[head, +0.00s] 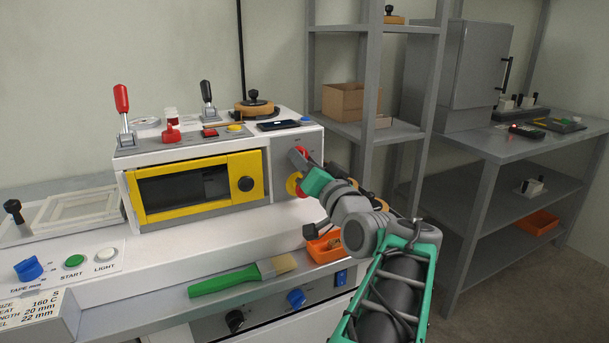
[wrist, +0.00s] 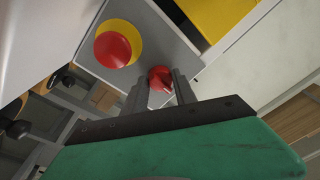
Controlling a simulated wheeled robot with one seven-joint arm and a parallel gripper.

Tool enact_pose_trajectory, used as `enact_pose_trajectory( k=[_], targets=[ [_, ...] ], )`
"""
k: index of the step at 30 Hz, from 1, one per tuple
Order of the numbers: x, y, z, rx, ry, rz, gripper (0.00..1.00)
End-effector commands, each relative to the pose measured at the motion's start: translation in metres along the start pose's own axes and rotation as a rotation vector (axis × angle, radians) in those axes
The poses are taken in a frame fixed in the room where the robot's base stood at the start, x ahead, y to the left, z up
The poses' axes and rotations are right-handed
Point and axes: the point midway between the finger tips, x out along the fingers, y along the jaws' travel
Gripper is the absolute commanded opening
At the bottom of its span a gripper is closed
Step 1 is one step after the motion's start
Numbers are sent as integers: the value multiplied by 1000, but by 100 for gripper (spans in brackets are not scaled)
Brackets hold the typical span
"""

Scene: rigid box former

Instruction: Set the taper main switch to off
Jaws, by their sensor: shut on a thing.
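The taper (head: 195,180) is a white machine with a yellow-framed window. On its right-hand grey end panel is a red rotary switch (head: 300,152), which I take as the main switch. In the wrist view the red switch (wrist: 160,76) sits between my two grey fingers. My gripper (head: 306,160) is shut on it; in the wrist view my gripper (wrist: 158,84) partly covers it. The switch's off and on marks cannot be read.
A red mushroom button on a yellow base (wrist: 113,49) is close beside the switch. An orange tray (head: 325,248) and a green-handled brush (head: 240,277) lie below on the bench. A grey shelf rack (head: 372,133) stands to the right.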

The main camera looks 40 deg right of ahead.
Motion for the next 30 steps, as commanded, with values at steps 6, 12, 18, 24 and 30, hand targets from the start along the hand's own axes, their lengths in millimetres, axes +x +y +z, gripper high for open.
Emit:
enact_pose_trajectory(
  k=[6,12,18,24,30],
  targets=[
    [0,1,1,-36,-4,-4,0],
    [0,0,0,-41,-4,-4,0],
    [0,0,0,-40,-4,-4,34],
    [0,0,0,-39,-3,-4,50],
    [0,0,0,-39,-3,-4,55]
  ],
)
